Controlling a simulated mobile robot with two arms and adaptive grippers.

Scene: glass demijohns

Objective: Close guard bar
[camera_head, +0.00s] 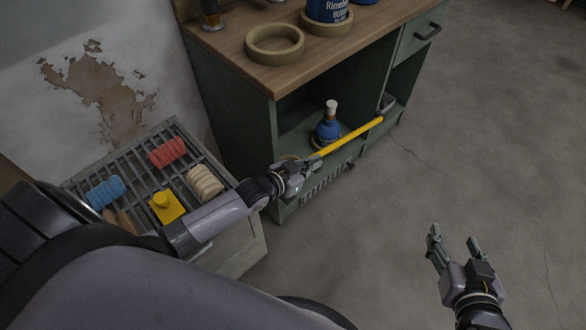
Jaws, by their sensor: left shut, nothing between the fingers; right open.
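The yellow guard bar (347,137) runs across the front of the open lower bay of the green cabinet (237,118). Its right end meets a dark bracket (387,104) on the cabinet. Its left end is at my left gripper (312,164), which is shut with nothing between its fingers. The fingers are at or beside the bar's end; I cannot tell if they touch it. A blue demijohn with a pale stopper (327,128) stands in the bay behind the bar. My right gripper (455,245) is open and empty above the floor at lower right.
The wooden top (232,49) carries a tan ring (275,45) and a blue labelled container (328,9) in another ring. A slatted crate (245,240) at left holds coloured coils and a yellow item (166,206). The floor at right (490,130) is clear.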

